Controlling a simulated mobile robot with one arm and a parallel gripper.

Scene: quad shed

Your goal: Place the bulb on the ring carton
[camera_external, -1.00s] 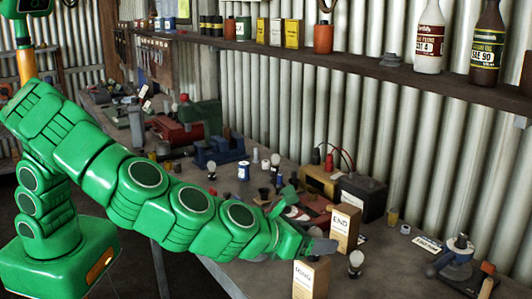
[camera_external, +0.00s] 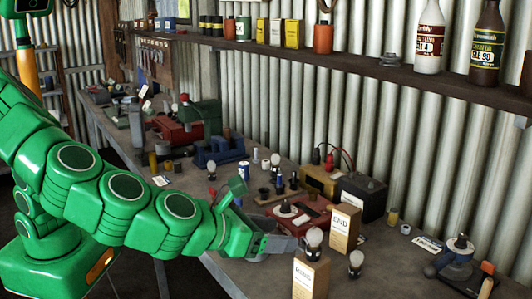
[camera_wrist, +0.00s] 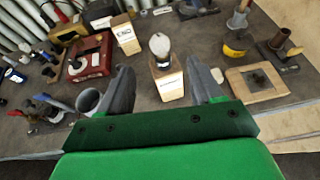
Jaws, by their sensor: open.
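A bulb (camera_external: 314,240) with a pale globe and dark base stands upright, base down, on top of the front carton (camera_external: 310,278), whose label reads roughly as "RING". In the wrist view the bulb (camera_wrist: 160,46) and its carton (camera_wrist: 168,87) show between and beyond my open fingers. My gripper (camera_external: 285,244) is open, just left of the bulb. It also shows in the wrist view (camera_wrist: 163,76), with a finger to each side and nothing held. A second bulb (camera_external: 355,262) stands on the bench right of the carton.
The END carton (camera_external: 345,228) stands behind the front carton; it also shows in the wrist view (camera_wrist: 124,36). A red box (camera_external: 298,215) and a dark battery (camera_external: 362,196) stand further back.

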